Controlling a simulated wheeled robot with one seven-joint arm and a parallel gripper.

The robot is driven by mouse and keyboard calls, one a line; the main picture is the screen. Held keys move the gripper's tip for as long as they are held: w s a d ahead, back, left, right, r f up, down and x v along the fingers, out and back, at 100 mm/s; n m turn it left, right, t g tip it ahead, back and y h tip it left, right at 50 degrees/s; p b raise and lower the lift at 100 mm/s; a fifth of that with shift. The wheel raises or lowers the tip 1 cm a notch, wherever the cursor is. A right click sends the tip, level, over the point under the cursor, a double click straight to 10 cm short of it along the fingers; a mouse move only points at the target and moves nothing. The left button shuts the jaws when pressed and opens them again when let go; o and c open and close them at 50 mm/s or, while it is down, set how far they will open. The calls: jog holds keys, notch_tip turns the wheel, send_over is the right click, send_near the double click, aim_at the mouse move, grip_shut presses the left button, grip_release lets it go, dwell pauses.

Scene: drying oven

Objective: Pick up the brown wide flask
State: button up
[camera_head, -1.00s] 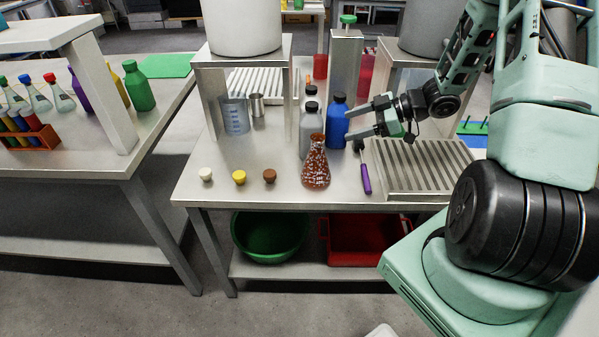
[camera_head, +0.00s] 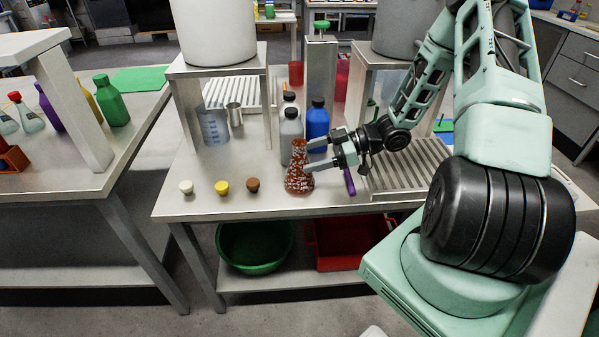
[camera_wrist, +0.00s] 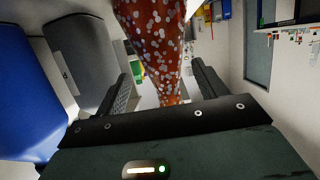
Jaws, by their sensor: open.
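The brown wide flask (camera_head: 298,180) stands upright near the front edge of the metal table, brown with white specks. In the wrist view the flask (camera_wrist: 158,45) fills the top middle, its narrow part pointing down between the two fingers. My gripper (camera_head: 307,158) is open, at the right side of the flask's neck in the head view. In the wrist view my gripper (camera_wrist: 165,90) has a finger on each side of the flask, with gaps visible. Whether a finger touches it I cannot tell.
A grey bottle (camera_head: 290,135) and a blue bottle (camera_head: 317,122) stand close behind the flask. A purple-handled tool (camera_head: 349,181) and a ribbed metal rack (camera_head: 405,172) lie to the right. White, yellow and brown stoppers (camera_head: 252,185) sit to the left, with clear table around them.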

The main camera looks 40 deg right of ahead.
aim_at(291, 163)
jog(key=shift+x, duration=2.8)
jog(key=shift+s+a, duration=0.1)
jog(key=shift+s, duration=0.15)
jog(key=c, duration=1.2)
